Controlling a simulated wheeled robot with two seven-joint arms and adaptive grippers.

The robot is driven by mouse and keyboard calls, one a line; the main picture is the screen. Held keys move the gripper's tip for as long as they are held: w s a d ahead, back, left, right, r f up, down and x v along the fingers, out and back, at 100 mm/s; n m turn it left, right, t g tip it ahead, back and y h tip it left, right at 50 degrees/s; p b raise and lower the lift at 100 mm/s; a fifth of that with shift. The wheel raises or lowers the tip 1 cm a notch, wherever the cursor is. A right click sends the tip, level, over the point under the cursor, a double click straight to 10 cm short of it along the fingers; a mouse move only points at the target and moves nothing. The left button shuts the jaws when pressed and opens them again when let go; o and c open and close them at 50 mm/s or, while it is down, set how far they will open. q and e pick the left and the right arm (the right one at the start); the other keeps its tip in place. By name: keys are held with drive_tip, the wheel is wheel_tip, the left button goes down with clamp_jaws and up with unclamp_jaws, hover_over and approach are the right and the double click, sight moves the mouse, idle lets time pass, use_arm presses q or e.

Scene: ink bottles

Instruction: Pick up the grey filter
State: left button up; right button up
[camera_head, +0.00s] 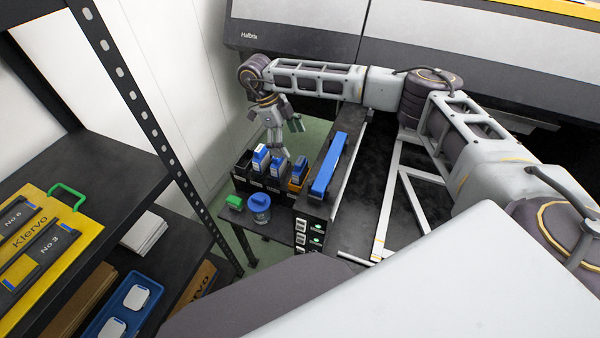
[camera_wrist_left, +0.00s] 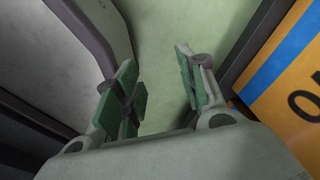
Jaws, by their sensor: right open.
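I cannot pick out a grey filter for certain in either view. My right gripper (camera_head: 287,136) hangs open above the black bins (camera_head: 243,184), with no held object visible. The bins hold several blue-and-white bottles (camera_head: 261,158), and the gripper partly covers the view of them. My left gripper (camera_wrist_left: 157,72) shows only in the left wrist view. Its green-padded fingers are apart, with nothing between them, over a pale green floor.
A blue-lidded jar (camera_head: 259,206) and a green block (camera_head: 234,202) stand before the bins. A long blue bar (camera_head: 328,165) lies on a dark unit to their right. At left, a dark shelf holds a yellow Klervo case (camera_head: 85,232) and a blue tray (camera_head: 152,290).

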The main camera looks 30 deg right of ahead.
hover_over(304, 170)
drive_tip(key=w+a, duration=0.2)
drive_tip(key=f, duration=0.6)
drive_tip(key=shift+s+d+f+p, duration=0.25)
drive_tip(key=shift+p, duration=0.05)
drive_tip(key=shift+s+d+f, duration=0.1)
drive_tip(key=shift+s+f, duration=0.05)
drive_tip(key=shift+f, duration=0.35)
use_arm(q)
drive_tip(key=shift+w+d+r, duration=0.2)
drive_tip(key=shift+d+r, duration=0.1)
use_arm(e)
drive_tip(key=shift+f, duration=0.1)
drive_tip(key=shift+w+p+x, duration=0.2)
drive_tip(key=shift+p+x, duration=0.15)
drive_tip(key=shift+x, duration=1.6)
drive_tip(key=shift+s+d+f, duration=0.15)
drive_tip(key=shift+d+f, duration=0.05)
drive_tip(key=shift+f, duration=0.35)
use_arm(q)
drive_tip(key=shift+s+d+r, duration=0.15)
drive_tip(key=shift+s+d, duration=0.1)
drive_tip(key=shift+s, duration=0.4)
drive_tip(key=shift+s+d+r, duration=0.1)
drive_tip(key=shift+s+d, duration=0.1)
drive_tip(key=shift+s, duration=0.4)
drive_tip(key=shift+w, duration=0.15)
